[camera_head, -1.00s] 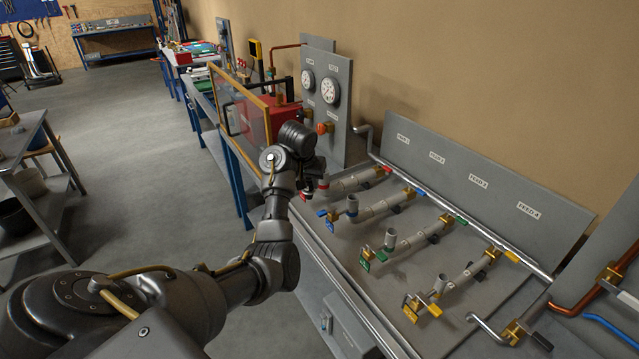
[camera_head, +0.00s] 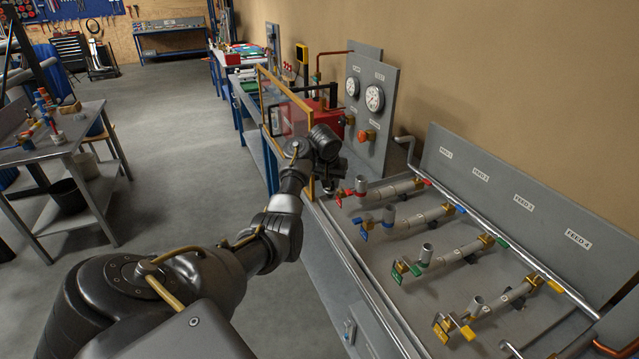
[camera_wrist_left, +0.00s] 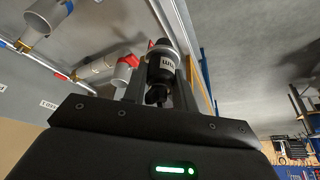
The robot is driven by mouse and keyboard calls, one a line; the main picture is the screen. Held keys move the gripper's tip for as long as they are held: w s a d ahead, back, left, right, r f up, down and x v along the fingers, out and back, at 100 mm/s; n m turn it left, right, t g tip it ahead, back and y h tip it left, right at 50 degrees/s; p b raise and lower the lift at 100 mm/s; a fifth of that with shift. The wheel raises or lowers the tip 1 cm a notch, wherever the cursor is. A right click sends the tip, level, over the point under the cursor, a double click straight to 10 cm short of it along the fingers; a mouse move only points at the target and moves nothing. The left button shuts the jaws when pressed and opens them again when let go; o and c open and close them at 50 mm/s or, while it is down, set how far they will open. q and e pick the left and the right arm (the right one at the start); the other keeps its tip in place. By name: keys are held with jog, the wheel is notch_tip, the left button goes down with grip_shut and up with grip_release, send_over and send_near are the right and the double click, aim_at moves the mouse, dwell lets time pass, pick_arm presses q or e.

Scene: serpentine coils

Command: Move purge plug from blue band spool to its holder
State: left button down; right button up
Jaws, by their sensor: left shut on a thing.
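My left gripper (camera_head: 331,186) is over the front edge of the bench, to the left of the red-marked spool. In the head view the plug is hidden by my wrist. I cannot make out the plug's holder. My right gripper is not in view.
The red spool (camera_head: 392,191) is nearest my gripper; green (camera_head: 455,256) and yellow (camera_head: 505,299) spools lie closer to the camera. A gauge panel (camera_head: 374,110) and a framed clear screen (camera_head: 288,115) stand beyond. A side table (camera_head: 70,150) with fittings stands left across open floor.

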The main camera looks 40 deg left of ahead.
pick_arm(q)
jog(key=w+d+r, duration=0.2)
jog(key=w+d, duration=0.7)
jog(key=w, duration=0.1)
jog(key=s+d+r+m+h, duration=0.15)
jog(key=d+r+m, duration=0.25)
jog(key=d+r, duration=0.65)
jog(key=s+d+r+m+h, duration=0.1)
jog(key=s+d+r+m, duration=0.2)
jog(key=d+r, duration=0.75)
jog(key=s+d+f+m+h, duration=0.1)
jog(key=s+d+f+m, duration=0.35)
jog(key=s, duration=0.35)
jog(key=s+d+f+m+h, duration=0.2)
jog(key=s+d+f+m, duration=0.1)
jog(key=s+d+f, duration=0.3)
jog(key=s+a+f+m+g, duration=0.1)
jog(key=s+a+f, duration=0.25)
jog(key=s, duration=0.25)
jog(key=s+a+f+m, duration=0.1)
jog(key=s+a+f, duration=0.1)
jog(key=s+f, duration=0.3)
notch_tip(320, 180, down, 13)
jog(key=s+b, duration=0.1)
jog(key=b, duration=1.3)
jog(key=shift+s+a, duration=0.25)
